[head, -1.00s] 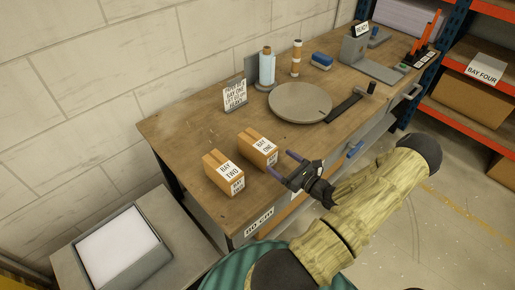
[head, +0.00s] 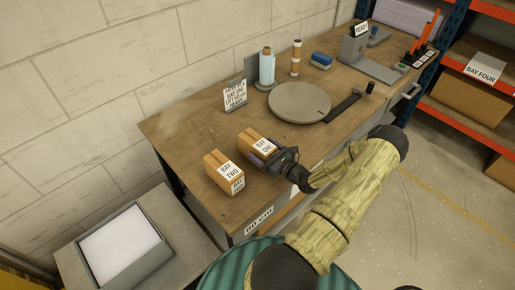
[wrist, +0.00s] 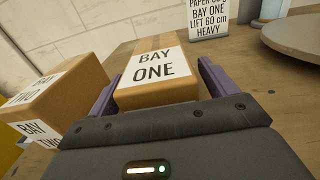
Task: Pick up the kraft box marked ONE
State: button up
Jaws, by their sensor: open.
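The kraft box marked BAY ONE (head: 254,142) sits on the wooden bench near its front edge. It also shows in the wrist view (wrist: 155,92), upright, its label facing up toward me. My gripper (head: 264,150) is open at the box. In the wrist view its purple fingers (wrist: 158,88) stand on the left and right sides of the box, with the box between them. I cannot tell whether either finger touches it. In the head view my gripper hides the box's near end.
A second kraft box marked BAY TWO (head: 224,172) stands close to the left. Bare bench top (head: 180,125) lies left of the sign.

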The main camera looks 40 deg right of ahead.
jog(key=shift+w, duration=0.6)
jog(key=c, duration=1.5)
jog(key=shift+r, duration=0.15)
notch_tip(320, 180, up, 10)
jog(key=shift+f+b, duration=0.1)
jog(key=shift+b, duration=0.35)
